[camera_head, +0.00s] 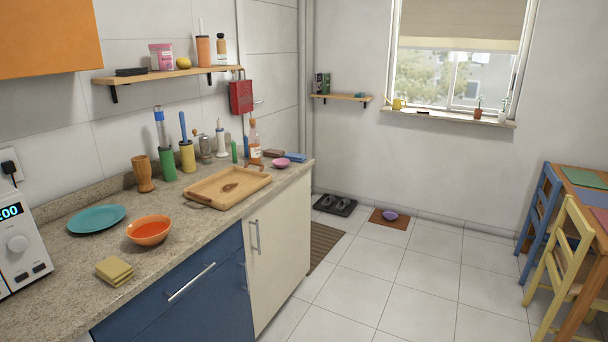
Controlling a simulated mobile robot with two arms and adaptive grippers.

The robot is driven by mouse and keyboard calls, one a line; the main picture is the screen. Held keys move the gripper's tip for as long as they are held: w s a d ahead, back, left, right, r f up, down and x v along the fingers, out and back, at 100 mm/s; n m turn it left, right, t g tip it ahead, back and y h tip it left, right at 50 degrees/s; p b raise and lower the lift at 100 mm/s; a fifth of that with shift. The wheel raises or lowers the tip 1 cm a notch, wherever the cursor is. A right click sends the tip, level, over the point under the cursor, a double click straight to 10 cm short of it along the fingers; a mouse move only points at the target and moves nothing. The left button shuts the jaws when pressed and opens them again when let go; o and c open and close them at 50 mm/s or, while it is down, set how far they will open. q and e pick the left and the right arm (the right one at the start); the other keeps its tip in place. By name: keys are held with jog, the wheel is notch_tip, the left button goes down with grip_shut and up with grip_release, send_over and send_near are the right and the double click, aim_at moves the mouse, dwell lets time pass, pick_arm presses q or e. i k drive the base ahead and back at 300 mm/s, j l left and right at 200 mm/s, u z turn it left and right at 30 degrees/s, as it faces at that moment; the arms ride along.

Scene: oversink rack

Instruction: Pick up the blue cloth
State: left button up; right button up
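A flat blue item (295,156), which looks like a folded blue cloth, lies at the far right end of the counter (75,255). It is small in the picture, so its material is hard to tell. A pink bowl (281,162) stands just in front of it, and a flat reddish-brown item (273,153) lies to its left. Neither of my grippers shows in the head view.
A wooden tray (205,198), an orange bowl (149,230), a teal plate (96,219) and a folded yellow cloth or sponge (115,270) are on the counter. Bottles (254,140) stand along the wall. The tiled floor (400,285) is open; chairs (562,260) stand right.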

aim_at(294, 157)
jog(key=i+z, duration=0.1)
jog(key=i, duration=0.55)
jog(key=i+j+z, duration=0.15)
jog(key=i, duration=0.45)
jog(key=i+z, duration=0.1)
jog(key=i, duration=0.55)
jog(key=i+l+u, duration=0.1)
jog(key=i+u, duration=0.3)
jog(key=i, duration=0.4)
jog(key=i+j+u, duration=0.1)
jog(key=i+u, duration=0.4)
jog(key=u, duration=0.2)
jog(key=i+u, duration=0.35)
jog(key=k+j, duration=0.05)
